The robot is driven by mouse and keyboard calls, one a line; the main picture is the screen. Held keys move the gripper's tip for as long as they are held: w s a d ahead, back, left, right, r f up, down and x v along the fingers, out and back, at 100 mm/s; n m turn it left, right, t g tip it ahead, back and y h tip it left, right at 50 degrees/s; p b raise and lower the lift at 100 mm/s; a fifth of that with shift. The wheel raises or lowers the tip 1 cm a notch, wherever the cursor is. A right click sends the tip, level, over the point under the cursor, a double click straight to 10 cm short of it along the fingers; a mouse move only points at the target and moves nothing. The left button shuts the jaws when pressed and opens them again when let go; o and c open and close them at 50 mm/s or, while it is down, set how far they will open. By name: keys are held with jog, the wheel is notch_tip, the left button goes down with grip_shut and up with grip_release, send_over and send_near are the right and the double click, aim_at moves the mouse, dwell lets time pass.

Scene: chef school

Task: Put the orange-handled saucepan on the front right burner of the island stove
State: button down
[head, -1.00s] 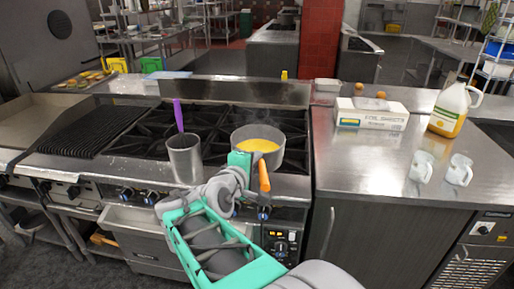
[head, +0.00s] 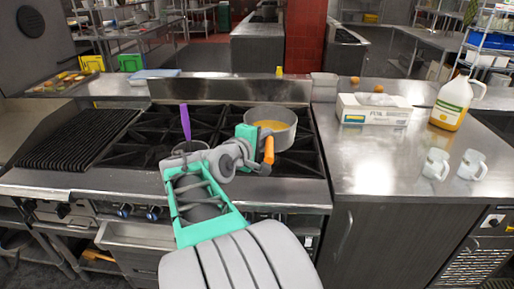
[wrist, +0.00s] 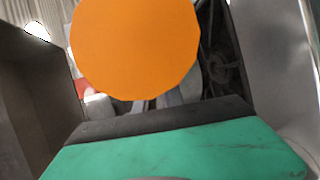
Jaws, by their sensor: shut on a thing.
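The grey saucepan (head: 284,138), with orange-yellow contents, is over the right side of the stove top (head: 300,188) in the head view. It looks roughly level; I cannot tell whether it touches the grate. Its orange handle (head: 268,150) points toward me. My gripper (head: 258,151) is shut on this handle. In the wrist view the handle's round end (wrist: 135,48) fills the upper middle, above my gripper's green and black finger, and hides most of the pan. The front right burner is partly hidden by my arm and the pan.
The grill (head: 80,138) is farther left. The right counter (head: 385,175) holds a foil box (head: 372,110), a jug (head: 450,103) and two white cups (head: 436,164).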

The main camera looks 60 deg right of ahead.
jog(key=w+d+f, duration=0.1)
jog(key=d, duration=0.1)
jog(key=w+d+f+p, duration=0.1)
jog(key=w+d, duration=0.1)
jog(key=w+d+f, duration=0.1)
jog(key=d, duration=0.1)
jog(key=shift+w+d, duration=0.15)
jog(key=shift+d, duration=0.2)
jog(key=w+d+f, duration=0.2)
jog(key=f, duration=0.1)
jog(key=w+d+f+p, duration=0.1)
jog(key=d+f, duration=0.1)
jog(key=shift+f, duration=0.2)
jog(key=shift+w+d+f, duration=0.1)
jog(key=shift+w+f, duration=0.05)
jog(key=shift+f, duration=0.95)
jog(key=shift+w+d+f, duration=0.1)
jog(key=shift+f, duration=0.95)
jog(key=c, duration=1.8)
grip_release()
jog(key=shift+f, duration=0.2)
jog(key=o, duration=0.4)
jog(key=shift+a, duration=0.1)
